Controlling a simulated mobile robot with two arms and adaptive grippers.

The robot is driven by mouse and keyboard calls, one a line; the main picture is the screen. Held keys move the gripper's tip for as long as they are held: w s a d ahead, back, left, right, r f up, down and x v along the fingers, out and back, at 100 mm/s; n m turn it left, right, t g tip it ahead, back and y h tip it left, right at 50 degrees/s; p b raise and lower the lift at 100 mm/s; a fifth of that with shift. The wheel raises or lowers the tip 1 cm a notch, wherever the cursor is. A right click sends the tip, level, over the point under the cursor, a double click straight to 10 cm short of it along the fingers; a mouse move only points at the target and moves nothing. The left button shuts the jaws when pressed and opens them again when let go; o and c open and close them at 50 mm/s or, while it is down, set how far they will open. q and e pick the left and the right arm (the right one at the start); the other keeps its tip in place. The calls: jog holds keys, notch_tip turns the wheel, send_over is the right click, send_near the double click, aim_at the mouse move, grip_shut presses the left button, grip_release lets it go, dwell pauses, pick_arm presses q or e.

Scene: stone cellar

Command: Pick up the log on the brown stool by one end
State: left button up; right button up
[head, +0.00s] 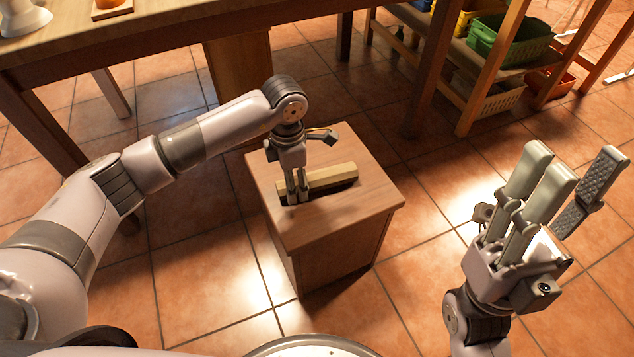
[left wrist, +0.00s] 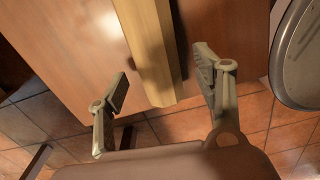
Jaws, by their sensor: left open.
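The log (head: 330,178) is a pale, squared length of wood lying on top of the brown stool (head: 372,204). My left gripper (head: 297,196) points down over the stool at the log's left end and hides part of it. In the left wrist view the log (left wrist: 152,45) runs down from the top edge, and its near end lies between the two spread fingers of my left gripper (left wrist: 162,85), with a gap on both sides. My right gripper (head: 572,168) is raised off to the right of the stool, fingers apart and empty.
A wooden table (head: 150,40) stands behind the stool at the upper left. A wooden shelf rack (head: 470,75) holds a green crate (head: 508,42) and a pale basket (head: 490,100) at the upper right. The tiled floor around the stool is clear.

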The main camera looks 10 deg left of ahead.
pick_arm(q)
jog(key=shift+f, duration=0.85)
jog(key=shift+w, duration=0.1)
jog(key=c, duration=1.2)
